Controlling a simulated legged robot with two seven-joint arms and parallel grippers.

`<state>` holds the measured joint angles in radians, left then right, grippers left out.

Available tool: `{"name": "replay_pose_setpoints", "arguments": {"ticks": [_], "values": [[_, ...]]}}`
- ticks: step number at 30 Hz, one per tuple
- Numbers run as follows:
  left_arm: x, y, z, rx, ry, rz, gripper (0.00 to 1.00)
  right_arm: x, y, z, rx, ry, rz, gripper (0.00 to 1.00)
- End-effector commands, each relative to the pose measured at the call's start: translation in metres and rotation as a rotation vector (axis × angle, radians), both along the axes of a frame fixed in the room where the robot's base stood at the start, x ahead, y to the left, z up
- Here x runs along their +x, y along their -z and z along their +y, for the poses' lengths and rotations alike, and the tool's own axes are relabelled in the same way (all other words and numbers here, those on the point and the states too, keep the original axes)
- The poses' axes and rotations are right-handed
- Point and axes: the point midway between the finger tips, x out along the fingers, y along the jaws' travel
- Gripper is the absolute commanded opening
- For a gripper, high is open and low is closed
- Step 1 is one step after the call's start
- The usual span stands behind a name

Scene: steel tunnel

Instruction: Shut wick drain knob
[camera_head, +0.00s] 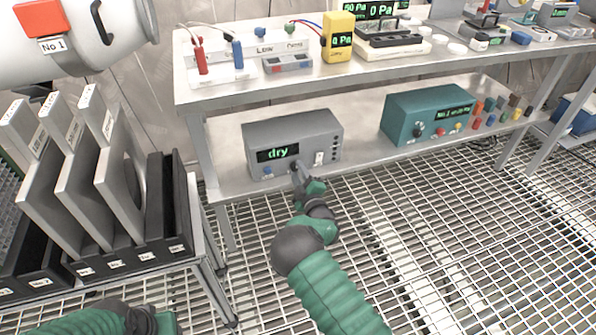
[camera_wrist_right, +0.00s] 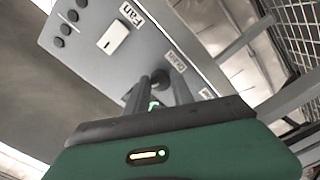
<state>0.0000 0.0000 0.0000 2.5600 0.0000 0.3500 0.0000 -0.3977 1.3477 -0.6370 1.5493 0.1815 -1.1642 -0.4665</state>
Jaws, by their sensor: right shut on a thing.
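The grey box (camera_head: 293,141) with a green "dry" readout (camera_head: 278,153) stands on the lower shelf of the steel bench. My right gripper (camera_head: 296,168) reaches its front panel, between a blue button (camera_head: 267,171) and a white switch (camera_head: 319,158). In the right wrist view the two dark fingers (camera_wrist_right: 162,88) are shut on the drain knob, near the label that seems to read "Drain" (camera_wrist_right: 175,61). The fingers mostly hide the knob, so its angle cannot be told. Only part of my left arm shows at the bottom left; its fingers are out of sight.
A teal box (camera_head: 428,114) with knobs and coloured plugs stands further right on the shelf. The upper shelf (camera_head: 262,85) with instruments overhangs the grey box. A rack of grey plates (camera_head: 124,195) is at left.

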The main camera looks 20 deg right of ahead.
Motion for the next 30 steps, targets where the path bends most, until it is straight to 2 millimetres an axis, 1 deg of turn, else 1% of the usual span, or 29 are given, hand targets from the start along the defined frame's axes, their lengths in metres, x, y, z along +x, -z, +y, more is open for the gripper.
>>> {"name": "replay_pose_setpoints", "arguments": {"ticks": [1,6,15,21,30], "values": [[0.0000,-0.0015,0.0000,0.000,0.000,0.000,0.36,-0.0010,0.0027,0.0024,-0.038,-0.005,0.005,0.00],[0.0000,-0.0034,0.0000,0.000,0.000,0.000,0.36,-0.0010,0.0029,0.0028,-0.170,-0.005,0.002,0.00],[0.0000,-0.0048,0.0000,0.000,0.000,0.000,0.36,-0.0012,0.0042,0.0029,-0.320,-0.007,-0.002,0.00],[0.0000,-0.0051,0.0000,0.000,0.000,0.000,0.36,-0.0013,0.0049,0.0033,-0.360,-0.008,-0.003,0.00],[0.0001,-0.0050,0.0000,0.000,0.000,0.000,0.36,-0.0014,0.0057,0.0037,-0.368,-0.009,-0.001,0.00]]}}
